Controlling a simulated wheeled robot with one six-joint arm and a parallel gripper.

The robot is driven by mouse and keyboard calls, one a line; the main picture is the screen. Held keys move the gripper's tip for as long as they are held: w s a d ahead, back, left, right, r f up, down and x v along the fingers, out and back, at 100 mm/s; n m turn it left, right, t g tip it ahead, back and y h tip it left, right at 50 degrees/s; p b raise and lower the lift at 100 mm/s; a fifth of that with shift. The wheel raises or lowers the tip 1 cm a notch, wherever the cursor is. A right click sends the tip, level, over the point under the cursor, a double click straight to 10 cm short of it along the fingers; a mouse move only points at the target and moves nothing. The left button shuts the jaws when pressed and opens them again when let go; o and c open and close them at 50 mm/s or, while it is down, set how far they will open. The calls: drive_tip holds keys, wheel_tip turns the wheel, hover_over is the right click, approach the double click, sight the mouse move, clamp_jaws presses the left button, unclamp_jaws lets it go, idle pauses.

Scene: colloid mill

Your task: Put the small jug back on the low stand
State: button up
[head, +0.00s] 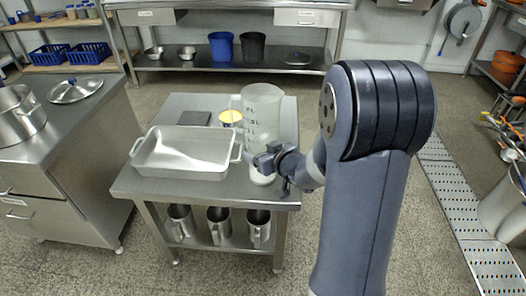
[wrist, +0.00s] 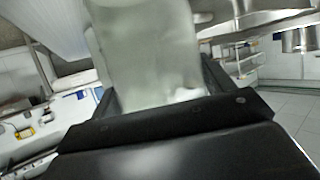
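A translucent jug (head: 262,112) with printed volume marks is at the right side of a low steel table (head: 215,191), which looks like the low stand. My gripper (head: 270,160) is at the jug's lower part. In the wrist view the jug (wrist: 150,55) fills the space between the two fingers (wrist: 158,92), which appear to press on its sides. The gripper hides part of the jug's base, so I cannot tell whether it rests on the tabletop or hangs just above it.
A pale two-handled tray (head: 185,160) takes up the table's front left. Behind it are a dark flat plate (head: 193,118) and a yellow-topped tub (head: 230,117). Several metal jugs (head: 219,228) stand on the lower shelf. A steel cabinet (head: 65,150) is at left.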

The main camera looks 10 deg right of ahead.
drive_tip(key=o, duration=0.4)
drive_tip(key=shift+o, duration=0.2)
drive_tip(key=shift+r+p, duration=0.3)
drive_tip(key=p+v, duration=0.3)
drive_tip(key=v, duration=0.9)
